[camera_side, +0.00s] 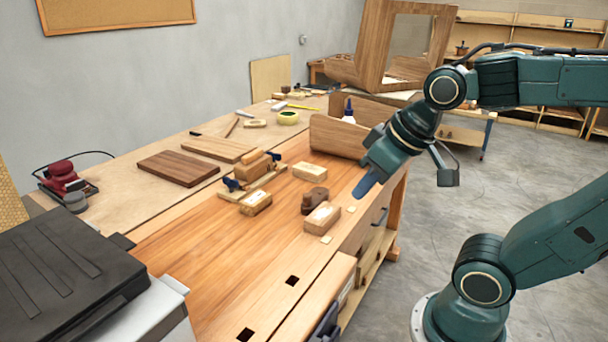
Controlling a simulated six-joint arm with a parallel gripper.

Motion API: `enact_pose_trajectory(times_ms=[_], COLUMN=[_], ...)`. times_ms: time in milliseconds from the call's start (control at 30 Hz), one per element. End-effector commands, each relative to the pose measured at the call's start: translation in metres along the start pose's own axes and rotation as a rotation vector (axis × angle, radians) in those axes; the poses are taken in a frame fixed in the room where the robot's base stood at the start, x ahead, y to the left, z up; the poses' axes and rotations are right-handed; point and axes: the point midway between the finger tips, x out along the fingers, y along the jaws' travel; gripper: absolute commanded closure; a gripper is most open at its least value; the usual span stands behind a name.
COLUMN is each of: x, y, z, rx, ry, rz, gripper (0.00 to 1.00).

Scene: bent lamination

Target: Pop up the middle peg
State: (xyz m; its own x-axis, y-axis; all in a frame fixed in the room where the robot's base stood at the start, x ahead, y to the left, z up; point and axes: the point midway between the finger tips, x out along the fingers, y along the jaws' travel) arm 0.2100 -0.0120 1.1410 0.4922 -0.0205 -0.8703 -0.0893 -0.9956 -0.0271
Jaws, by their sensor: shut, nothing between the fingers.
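Along the bench's front edge runs a row of small square spots. Two pale wooden pegs (326,239) and (351,209) look about level with the top; I cannot tell which is the middle peg. Nearer the camera, two dark square holes (292,281) and (245,334) continue the row. My gripper (364,188) has blue fingers, shut and empty, pointing down at the front edge just behind the farther peg. I cannot tell if the fingertips touch the bench. The gripper may hide part of the row.
A wooden block (322,217) and a dark brown plane (314,200) lie close beside the pegs. Another block (310,171) and a clamped wooden piece (253,173) sit farther left. A wooden panel (337,136) stands behind my gripper. The near bench top is clear.

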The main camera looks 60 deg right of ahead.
Motion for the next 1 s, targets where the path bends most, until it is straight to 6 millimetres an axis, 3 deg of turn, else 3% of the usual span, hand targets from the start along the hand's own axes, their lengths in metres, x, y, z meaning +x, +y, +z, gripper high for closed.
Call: enact_pose_trajectory(times_ms=[467, 1000], x=[0.056, 0.120], y=[0.050, 0.143], z=[-0.056, -0.086], rx=[0.265, 0.613], ry=[0.068, 0.184], rz=[0.037, 0.064], gripper=[1.00, 1.00])
